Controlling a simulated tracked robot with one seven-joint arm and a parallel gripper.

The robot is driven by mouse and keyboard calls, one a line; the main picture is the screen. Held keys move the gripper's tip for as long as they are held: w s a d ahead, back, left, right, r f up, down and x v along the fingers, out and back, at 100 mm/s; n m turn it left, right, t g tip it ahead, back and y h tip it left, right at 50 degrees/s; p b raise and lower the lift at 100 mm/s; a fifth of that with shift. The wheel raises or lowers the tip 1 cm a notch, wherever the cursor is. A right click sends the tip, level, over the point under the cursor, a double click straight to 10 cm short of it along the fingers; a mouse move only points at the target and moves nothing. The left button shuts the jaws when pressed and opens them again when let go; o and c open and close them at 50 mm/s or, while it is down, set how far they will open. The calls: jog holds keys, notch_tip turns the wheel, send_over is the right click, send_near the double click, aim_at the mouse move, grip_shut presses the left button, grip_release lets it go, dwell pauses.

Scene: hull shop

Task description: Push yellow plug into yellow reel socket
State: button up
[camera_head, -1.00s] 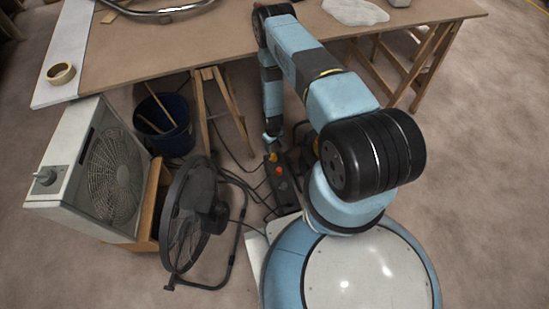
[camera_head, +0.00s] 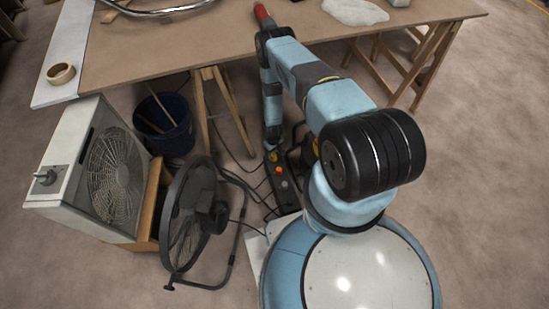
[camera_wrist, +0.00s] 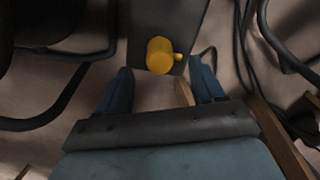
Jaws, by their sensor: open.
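A yellow plug-like piece (camera_wrist: 159,55) shows in the wrist view, upright against a dark, long unit (camera_wrist: 178,20). A small yellow stub shows at its right side. In the head view the yellow piece (camera_head: 273,156) is at the far end of the dark unit (camera_head: 287,199) on the floor, with orange and white round parts nearer. My gripper (camera_wrist: 160,66) is open, its two fingers at either side of the yellow piece, apart from it in the picture. I cannot tell whether the plug is seated in a socket. In the head view my gripper (camera_head: 272,143) is just above the unit.
Black cables lie around the unit. A black floor fan (camera_head: 190,215) and a box fan (camera_head: 100,170) stand left. A blue bucket (camera_head: 165,128) and trestle legs (camera_head: 228,105) are under the table (camera_head: 180,50). A red-ended object (camera_head: 263,14) lies on the table.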

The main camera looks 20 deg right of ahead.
aim_at(274, 155)
jog(key=shift+s+f, duration=0.1)
jog(key=shift+f, duration=2.05)
jog(key=shift+c, duration=0.4)
jog(key=c, duration=1)
jog(key=shift+r, duration=0.65)
jog(key=s+d+r, duration=0.9)
jog(key=d+r, duration=0.1)
jog(key=r, duration=0.1)
jog(key=shift+s+d+r, duration=0.15)
jog(key=shift+d+r, duration=0.15)
jog(key=shift+r, duration=0.05)
